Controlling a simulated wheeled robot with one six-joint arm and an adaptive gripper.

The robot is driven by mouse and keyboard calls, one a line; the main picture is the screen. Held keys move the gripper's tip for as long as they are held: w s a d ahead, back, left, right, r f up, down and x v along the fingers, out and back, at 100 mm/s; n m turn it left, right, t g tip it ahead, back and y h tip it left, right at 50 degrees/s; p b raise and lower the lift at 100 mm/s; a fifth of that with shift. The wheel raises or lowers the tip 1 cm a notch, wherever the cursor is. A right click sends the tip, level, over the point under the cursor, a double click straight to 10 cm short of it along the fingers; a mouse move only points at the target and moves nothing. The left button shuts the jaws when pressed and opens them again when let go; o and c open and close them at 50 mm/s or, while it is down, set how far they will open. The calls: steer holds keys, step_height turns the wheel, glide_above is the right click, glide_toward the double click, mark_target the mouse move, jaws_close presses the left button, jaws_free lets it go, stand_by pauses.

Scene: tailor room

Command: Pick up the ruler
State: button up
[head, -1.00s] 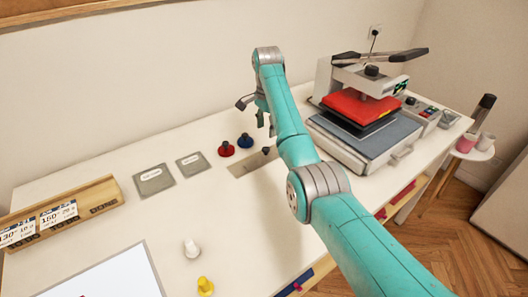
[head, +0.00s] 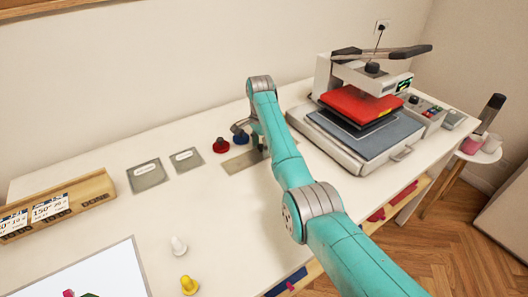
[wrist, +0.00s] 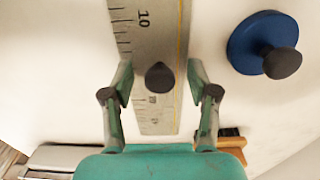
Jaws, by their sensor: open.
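The ruler (head: 243,161) is a flat grey metal strip lying on the white table, partly hidden by my arm in the head view. In the wrist view the ruler (wrist: 150,38) shows its black markings and a dark knob (wrist: 160,76) standing on it. My gripper (wrist: 160,84) is open, with one finger on each side of the ruler and the knob between them. No contact can be made out. In the head view my gripper is mostly hidden behind my arm, low over the ruler.
A blue-based knob (wrist: 262,42) stands close beside the ruler, with a red knob (head: 221,146) near it. Two grey plates (head: 147,174) lie to the left. A heat press (head: 355,125) stands to the right. White and yellow pieces (head: 189,285) stand in front.

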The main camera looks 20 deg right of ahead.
jaws_close()
